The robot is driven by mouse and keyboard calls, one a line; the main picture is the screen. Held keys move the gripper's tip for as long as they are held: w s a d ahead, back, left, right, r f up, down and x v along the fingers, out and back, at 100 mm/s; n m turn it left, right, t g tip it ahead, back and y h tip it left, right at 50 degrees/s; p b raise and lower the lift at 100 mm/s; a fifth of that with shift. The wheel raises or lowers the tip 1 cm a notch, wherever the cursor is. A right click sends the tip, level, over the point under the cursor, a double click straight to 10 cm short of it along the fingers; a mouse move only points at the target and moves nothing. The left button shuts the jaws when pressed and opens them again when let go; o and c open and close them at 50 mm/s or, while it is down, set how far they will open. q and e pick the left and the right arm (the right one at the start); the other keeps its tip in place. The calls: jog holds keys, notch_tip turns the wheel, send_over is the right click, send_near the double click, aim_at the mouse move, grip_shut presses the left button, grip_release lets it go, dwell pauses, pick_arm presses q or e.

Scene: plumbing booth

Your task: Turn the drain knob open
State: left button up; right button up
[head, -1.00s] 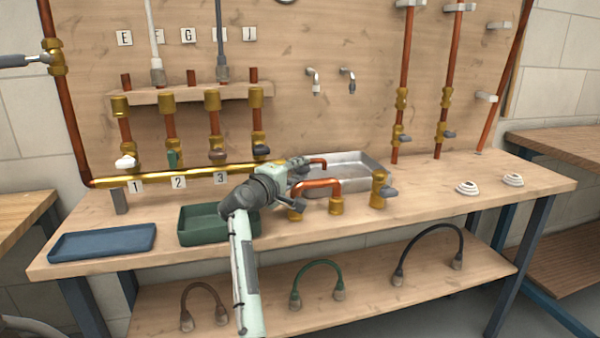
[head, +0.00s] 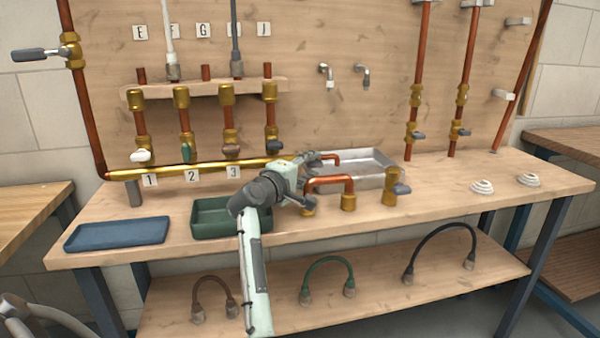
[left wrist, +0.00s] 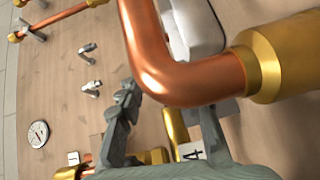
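A copper spout (head: 332,158) reaches over the metal tray (head: 385,160) next to the gripper. I cannot make out the drain knob at this spout; the gripper and the U-pipe may hide it. My right gripper is out of view.
A brass valve with a grey lever (head: 392,187) stands right of the U-pipe. A green tray (head: 205,225) and a blue tray (head: 118,234) lie at the left. Valves with coloured handles rise above the manifold. The bench's right part is mostly clear.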

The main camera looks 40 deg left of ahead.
pick_arm(q)
jog(key=s, duration=0.7)
jog(key=s+d+r, duration=0.1)
jog(key=s, duration=0.3)
